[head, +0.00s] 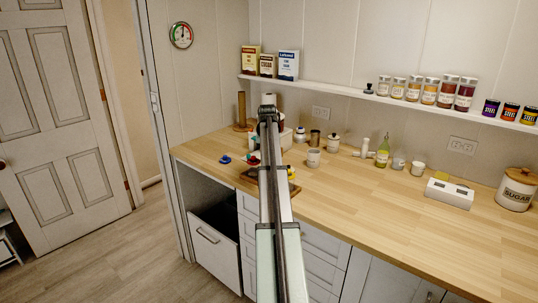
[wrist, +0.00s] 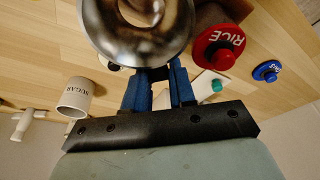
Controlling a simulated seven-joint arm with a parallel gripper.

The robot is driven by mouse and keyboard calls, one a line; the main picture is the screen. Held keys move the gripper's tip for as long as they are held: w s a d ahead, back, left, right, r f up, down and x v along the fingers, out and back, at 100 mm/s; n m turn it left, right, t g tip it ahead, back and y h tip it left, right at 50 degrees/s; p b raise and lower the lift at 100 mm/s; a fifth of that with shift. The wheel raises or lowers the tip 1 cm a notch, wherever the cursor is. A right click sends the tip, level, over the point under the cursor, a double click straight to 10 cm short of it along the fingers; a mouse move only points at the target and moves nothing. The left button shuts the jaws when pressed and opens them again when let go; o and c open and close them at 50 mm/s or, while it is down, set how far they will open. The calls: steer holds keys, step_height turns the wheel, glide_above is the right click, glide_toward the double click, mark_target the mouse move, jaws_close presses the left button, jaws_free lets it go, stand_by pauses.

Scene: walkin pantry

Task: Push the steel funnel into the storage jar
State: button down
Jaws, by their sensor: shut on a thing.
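The steel funnel (wrist: 135,48) shows as a shiny, rounded metal shape with a wide opening at the top of the wrist view, cut off by the frame edge. My gripper (wrist: 160,75) has its two blue fingers at the funnel's near side and is shut on it. I cannot make out a storage jar under or behind the funnel in the wrist view. In the head view my own arm covers the gripper and the funnel.
In the head view, a wooden tray (head: 306,189) sits by the arm. The front middle counter (head: 365,200) is clear.

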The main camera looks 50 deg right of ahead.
steer(key=shift+f, duration=0.2)
steer(key=c, duration=0.8)
jaws_free()
steer(key=shift+c, duration=0.2)
steer(key=shift+o, duration=0.3)
steer(key=o, duration=0.4)
steer(key=shift+r, duration=3.5)
